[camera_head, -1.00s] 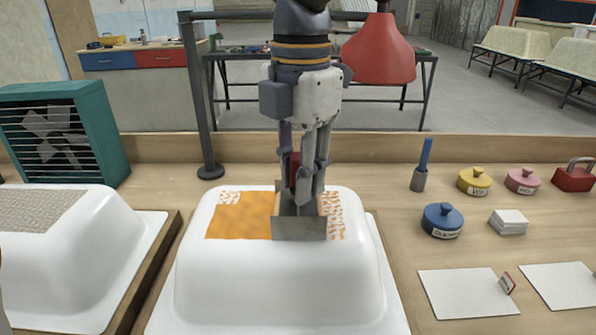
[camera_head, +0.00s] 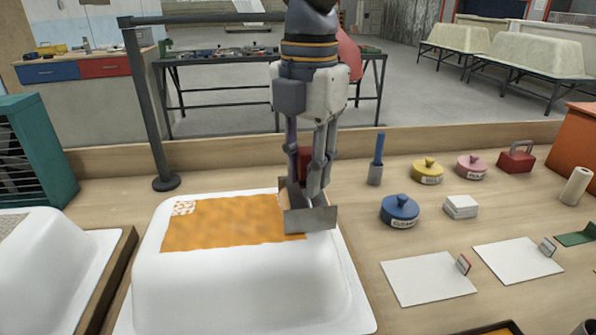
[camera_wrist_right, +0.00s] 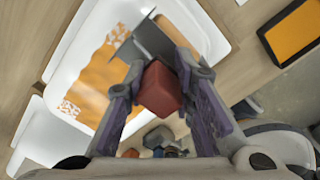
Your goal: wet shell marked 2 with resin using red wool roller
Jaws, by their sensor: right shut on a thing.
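The white tub-shaped shell (camera_head: 240,285) stands upside down at the centre front. Its flat top carries a wet orange area (camera_head: 215,225) with a small pale speckled patch (camera_head: 183,208) at the far left corner. I see no number on it. My right gripper (camera_head: 312,188) points down, shut on the red block-shaped grip (camera_wrist_right: 160,90) of the red wool roller. The left gripper is not in view.
Another white shell (camera_head: 55,270) stands at left, below a teal fan (camera_head: 40,150). A dark post (camera_head: 150,120) rises behind. Blue (camera_head: 400,210), yellow (camera_head: 427,172) and pink (camera_head: 471,167) lidded pots, white cards (camera_head: 428,277) and a black-rimmed orange tray (camera_wrist_right: 292,33) lie right.

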